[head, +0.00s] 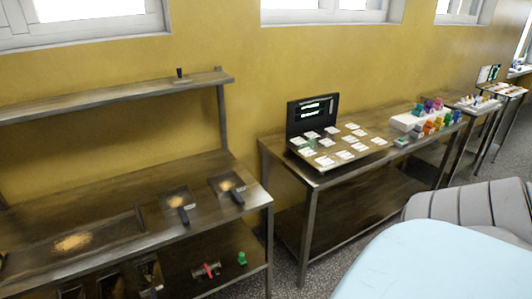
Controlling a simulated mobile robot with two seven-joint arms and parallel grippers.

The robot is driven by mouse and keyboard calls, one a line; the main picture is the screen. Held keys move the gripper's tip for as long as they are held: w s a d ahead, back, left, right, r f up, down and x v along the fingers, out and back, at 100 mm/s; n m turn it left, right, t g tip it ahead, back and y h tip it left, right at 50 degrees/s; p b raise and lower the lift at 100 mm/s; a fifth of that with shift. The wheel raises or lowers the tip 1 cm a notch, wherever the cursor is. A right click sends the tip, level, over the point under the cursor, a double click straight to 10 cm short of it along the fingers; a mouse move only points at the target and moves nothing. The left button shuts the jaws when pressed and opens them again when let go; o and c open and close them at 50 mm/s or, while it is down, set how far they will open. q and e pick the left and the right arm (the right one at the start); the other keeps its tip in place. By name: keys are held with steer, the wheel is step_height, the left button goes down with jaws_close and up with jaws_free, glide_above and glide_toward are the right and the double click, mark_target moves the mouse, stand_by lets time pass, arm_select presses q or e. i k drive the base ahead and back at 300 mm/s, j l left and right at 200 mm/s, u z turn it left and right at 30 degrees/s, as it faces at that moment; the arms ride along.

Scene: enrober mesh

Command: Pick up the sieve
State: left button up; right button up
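Two flat, square, dark pieces with black handles lie on the left metal table (110,190), each with a small patch of tan powder on it. The left handled piece (172,190) lies near the middle right of the tabletop, and the right handled piece (222,180) lies close to the right end. They may be sieves, but I cannot tell from here whether they have mesh. A larger dark tray (115,231) with a heap of tan powder lies to their left. Neither of my grippers is in view.
A raised shelf (120,92) holds a small dark object (180,75). Below the tabletop are red (207,270) and green (242,258) items. A second table (290,158) carries a black panel (312,116) and several white cards. A light blue surface (440,262) and grey chair (465,205) occupy the lower right.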

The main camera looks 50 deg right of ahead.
mark_target(227, 188)
steer(key=i+l+z, duration=0.1)
steer(key=l+z, duration=0.3)
steer(key=i+l+z, duration=0.2)
steer(key=l+z, duration=0.2)
steer(key=i+l, duration=0.3)
steer(key=l, duration=0.15)
